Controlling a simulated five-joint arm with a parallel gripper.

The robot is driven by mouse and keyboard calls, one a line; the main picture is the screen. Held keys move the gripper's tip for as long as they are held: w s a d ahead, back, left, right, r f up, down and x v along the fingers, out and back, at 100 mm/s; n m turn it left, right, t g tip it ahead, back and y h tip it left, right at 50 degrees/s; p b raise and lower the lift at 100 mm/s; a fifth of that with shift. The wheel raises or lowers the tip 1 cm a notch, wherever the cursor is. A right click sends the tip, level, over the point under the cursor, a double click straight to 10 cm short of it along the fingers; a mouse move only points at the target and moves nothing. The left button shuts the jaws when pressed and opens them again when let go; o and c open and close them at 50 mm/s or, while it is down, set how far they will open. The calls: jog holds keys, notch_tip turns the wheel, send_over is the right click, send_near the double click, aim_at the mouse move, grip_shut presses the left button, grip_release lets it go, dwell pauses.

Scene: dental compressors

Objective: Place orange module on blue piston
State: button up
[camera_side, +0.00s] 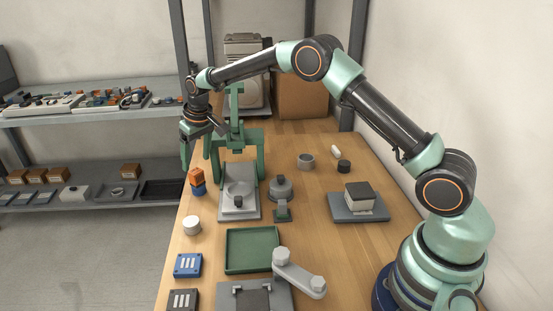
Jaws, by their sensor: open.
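The orange module (196,177) is a small orange block near the left edge of the wooden table. It sits on top of the blue piston (199,189), a short blue round piece. The module looks slightly turned; I cannot tell how exactly it is centred. My gripper (204,150) is open, above and close to the orange module, in front of the green frame. One finger hangs down at the left and the other is partly lost against the green frame. The module appears apart from both fingers.
A green press-like frame (247,142) stands just behind. A grey plate (239,210) with a round part lies to the right of the piston. A white cylinder (191,225), green tray (254,250) and blue block (188,265) lie nearer.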

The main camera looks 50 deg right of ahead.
jog(key=s+d+r+t, duration=0.1)
jog(key=s+d+r, duration=0.1)
jog(key=s+r, duration=1.35)
jog(key=s+d+t, duration=0.1)
jog(key=s, duration=1.5)
jog(key=shift+f+t, duration=0.25)
jog(key=shift+t, duration=0.15)
jog(key=shift+s, duration=0.1)
